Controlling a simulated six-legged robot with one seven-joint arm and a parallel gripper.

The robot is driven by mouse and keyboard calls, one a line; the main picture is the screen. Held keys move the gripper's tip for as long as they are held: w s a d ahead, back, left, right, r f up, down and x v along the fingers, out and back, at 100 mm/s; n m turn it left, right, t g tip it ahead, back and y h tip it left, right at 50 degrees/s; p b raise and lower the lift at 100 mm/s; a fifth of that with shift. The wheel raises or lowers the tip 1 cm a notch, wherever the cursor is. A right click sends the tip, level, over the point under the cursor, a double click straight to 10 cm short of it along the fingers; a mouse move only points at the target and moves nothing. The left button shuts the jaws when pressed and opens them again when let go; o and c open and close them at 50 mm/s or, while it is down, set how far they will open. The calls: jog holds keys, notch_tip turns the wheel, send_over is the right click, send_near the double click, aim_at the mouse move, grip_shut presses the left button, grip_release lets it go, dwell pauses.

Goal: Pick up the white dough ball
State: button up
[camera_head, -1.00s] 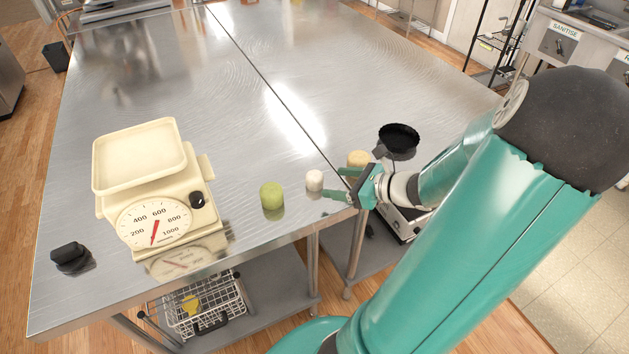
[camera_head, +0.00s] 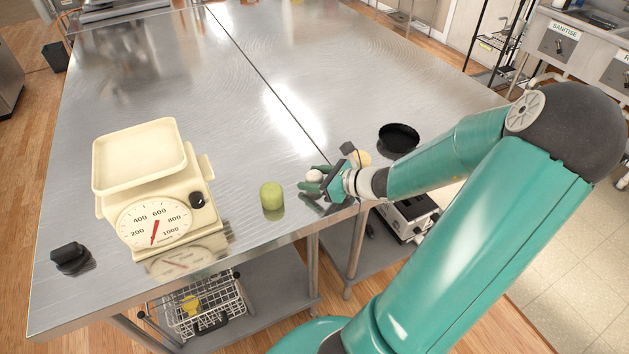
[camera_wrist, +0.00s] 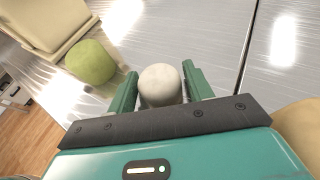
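The white dough ball (camera_head: 314,176) stands on the steel table near its front edge. In the wrist view the white dough ball (camera_wrist: 160,85) is between the two green fingers of my gripper (camera_wrist: 160,88).
A green dough ball (camera_head: 272,196) stands just left of the white one, also in the wrist view (camera_wrist: 90,62). A yellowish ball (camera_head: 362,158) is close behind my gripper. A cream scale (camera_head: 160,205) stands left; a black pan (camera_head: 399,138) lies right. The table's far part (camera_head: 180,60) is clear.

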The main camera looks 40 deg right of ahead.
jog(key=c, duration=0.6)
jog(key=shift+c, duration=0.2)
jog(key=shift+r, duration=0.2)
jog(key=shift+r, duration=0.55)
jog(key=s+a+r, duration=0.4)
jog(key=s+r, duration=0.7)
jog(key=s, duration=0.2)
jog(key=shift+s+r, duration=0.25)
